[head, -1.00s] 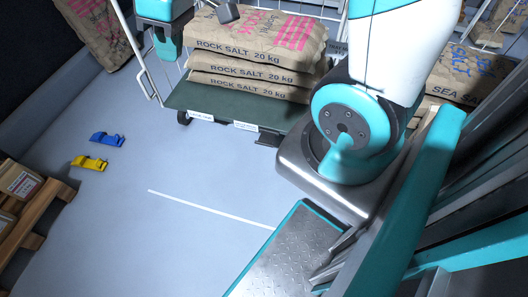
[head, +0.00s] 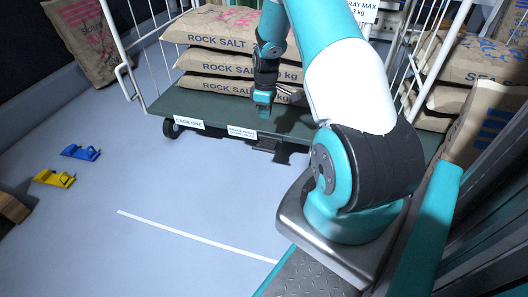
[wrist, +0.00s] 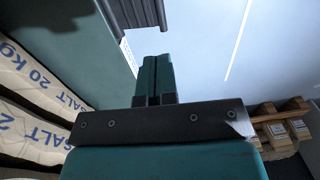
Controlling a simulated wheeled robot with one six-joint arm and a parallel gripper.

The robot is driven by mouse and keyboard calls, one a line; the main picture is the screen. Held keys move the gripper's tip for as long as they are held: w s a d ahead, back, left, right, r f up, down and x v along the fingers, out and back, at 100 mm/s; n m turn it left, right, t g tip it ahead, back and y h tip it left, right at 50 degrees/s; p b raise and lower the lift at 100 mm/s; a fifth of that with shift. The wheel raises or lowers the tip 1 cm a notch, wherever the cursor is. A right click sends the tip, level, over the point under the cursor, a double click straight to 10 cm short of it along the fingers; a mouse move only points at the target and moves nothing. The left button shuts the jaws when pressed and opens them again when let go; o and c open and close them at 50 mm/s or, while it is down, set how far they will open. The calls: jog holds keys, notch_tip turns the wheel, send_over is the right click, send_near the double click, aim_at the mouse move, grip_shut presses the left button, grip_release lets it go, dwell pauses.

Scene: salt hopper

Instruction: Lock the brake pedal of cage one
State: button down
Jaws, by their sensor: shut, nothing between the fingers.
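Cage one is a wire roll cage with a dark green deck (head: 205,103), marked by a CAGE ONE label (head: 189,122). The brake pedal (head: 266,143) is a small dark ribbed plate under the deck's front edge, beside a white label (head: 242,132). In the wrist view the ribbed dark pedal (wrist: 136,14) shows at the top, beyond my fingertips. My gripper (head: 263,108) is over the front part of the deck, above and behind the pedal, apart from it. Its fingers (wrist: 157,62) are shut together and empty in the wrist view. I cannot tell the pedal's tilt.
Stacked rock salt sacks (head: 215,64) lie on the deck close behind my gripper. Blue (head: 81,152) and yellow (head: 54,178) chocks lie on the floor at left. A white floor line (head: 195,237) crosses open floor before the cage.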

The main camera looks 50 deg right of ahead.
aim_at(265, 149)
jog(key=shift+r, duration=0.1)
jog(key=f+b, duration=0.2)
jog(key=f, duration=0.2)
jog(key=f+b, duration=0.3)
jog(key=f, duration=0.2)
jog(key=a+f+b, duration=0.1)
jog(key=f+b, duration=0.2)
jog(key=f, duration=0.2)
jog(key=shift+s, duration=0.15)
jog(key=shift+s, duration=0.15)
